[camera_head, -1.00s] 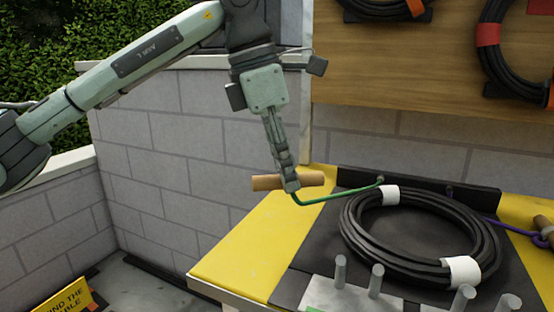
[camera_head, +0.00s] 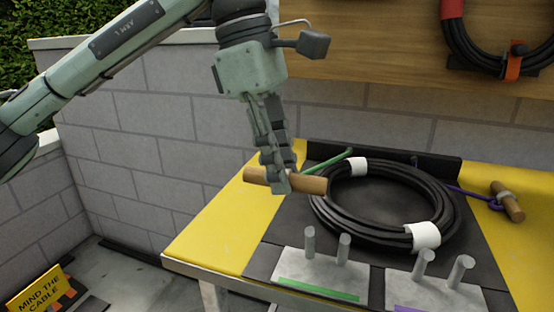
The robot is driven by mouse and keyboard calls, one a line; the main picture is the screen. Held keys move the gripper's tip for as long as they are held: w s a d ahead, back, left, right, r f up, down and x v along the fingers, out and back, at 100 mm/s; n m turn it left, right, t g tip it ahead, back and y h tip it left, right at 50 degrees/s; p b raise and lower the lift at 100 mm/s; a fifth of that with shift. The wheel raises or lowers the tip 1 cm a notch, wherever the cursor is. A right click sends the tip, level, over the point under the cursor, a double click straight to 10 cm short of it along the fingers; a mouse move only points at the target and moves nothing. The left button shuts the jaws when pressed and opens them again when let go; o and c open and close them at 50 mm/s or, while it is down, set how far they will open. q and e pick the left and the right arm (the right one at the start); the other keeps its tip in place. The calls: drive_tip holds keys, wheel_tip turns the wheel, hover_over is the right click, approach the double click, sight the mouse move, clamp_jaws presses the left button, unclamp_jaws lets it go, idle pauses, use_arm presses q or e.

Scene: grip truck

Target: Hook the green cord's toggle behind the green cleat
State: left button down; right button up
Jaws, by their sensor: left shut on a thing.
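My left gripper (camera_head: 281,186) is shut on the wooden toggle (camera_head: 258,177) of the green cord. The toggle lies roughly level across the fingers, in front of the left side of the cable coil. The green cord (camera_head: 331,159) runs from the gripper to a black rail at the back of the table; part of it is hidden behind the fingers. The green cleat, a grey plate with a green stripe (camera_head: 318,288) and two upright pegs (camera_head: 310,242), stands at the table's front, below and right of the gripper. The toggle is apart from the pegs. My right gripper is out of view.
A black cable coil (camera_head: 448,205) with white bands lies on the table (camera_head: 215,232). A second two-peg plate (camera_head: 432,292) with a purple stripe is at right. A purple cord's toggle (camera_head: 508,202) lies on the right yellow area. Coils hang on the board behind.

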use_arm(q)
drive_tip(key=s+d+b, duration=0.1)
drive_tip(key=s+d, duration=0.4)
drive_tip(key=s, duration=0.2)
idle(0.6)
wheel_tip(320, 180, down, 4)
drive_tip(key=b, duration=0.4)
drive_tip(key=shift+s+f, duration=0.1)
drive_tip(key=shift+f, duration=0.1)
drive_tip(key=shift+f+b, duration=1.05)
drive_tip(key=shift+f, duration=0.05)
drive_tip(key=c, duration=1.2)
unclamp_jaws()
